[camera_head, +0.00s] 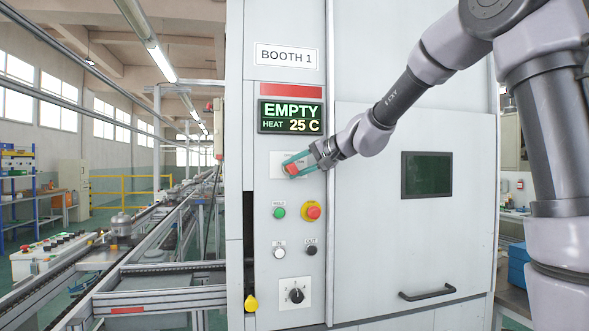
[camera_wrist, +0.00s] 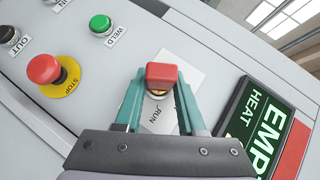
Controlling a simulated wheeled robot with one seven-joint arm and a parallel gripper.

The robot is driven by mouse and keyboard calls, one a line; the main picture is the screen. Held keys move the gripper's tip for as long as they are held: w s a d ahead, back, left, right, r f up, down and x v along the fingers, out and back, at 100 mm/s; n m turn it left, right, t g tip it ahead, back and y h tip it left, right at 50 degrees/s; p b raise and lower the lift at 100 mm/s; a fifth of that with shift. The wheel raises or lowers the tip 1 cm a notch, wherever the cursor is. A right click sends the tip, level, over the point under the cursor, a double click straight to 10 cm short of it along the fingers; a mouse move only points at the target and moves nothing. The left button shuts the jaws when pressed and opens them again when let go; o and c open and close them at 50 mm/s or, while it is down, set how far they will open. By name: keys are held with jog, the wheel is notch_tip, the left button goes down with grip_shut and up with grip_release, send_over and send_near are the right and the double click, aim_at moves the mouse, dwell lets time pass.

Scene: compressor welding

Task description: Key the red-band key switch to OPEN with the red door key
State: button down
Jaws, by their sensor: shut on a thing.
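The red door key (camera_head: 292,169) is at the key switch plate (camera_head: 275,161) on the Booth 1 panel, below the display. My gripper (camera_head: 297,163) is shut on the key from the right. In the wrist view the red key head (camera_wrist: 162,74) sits between my teal fingertips (camera_wrist: 160,92), over a brassy round switch barrel. The white switch plate (camera_wrist: 188,68) shows the word RUN near the gripper; its other lettering is hidden or unreadable. A red band (camera_head: 284,90) runs above the display and also shows in the wrist view (camera_wrist: 293,152).
The display (camera_head: 290,116) reads EMPTY, HEAT 25 C. Below the switch are a green WELD button (camera_head: 279,212), a red stop button (camera_head: 313,210), two smaller buttons and a dial (camera_head: 295,295). The booth door (camera_head: 370,240) looks shut. A conveyor (camera_head: 160,280) lies left.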

dwell(0.3)
jog(key=n+h, duration=0.1)
jog(key=h, duration=0.1)
jog(key=n+h, duration=0.1)
jog(key=h, duration=0.1)
jog(key=shift+a+r+n, duration=0.1)
jog(key=shift+a+n, duration=0.05)
jog(key=shift+n, duration=0.15)
jog(key=shift+h, duration=0.3)
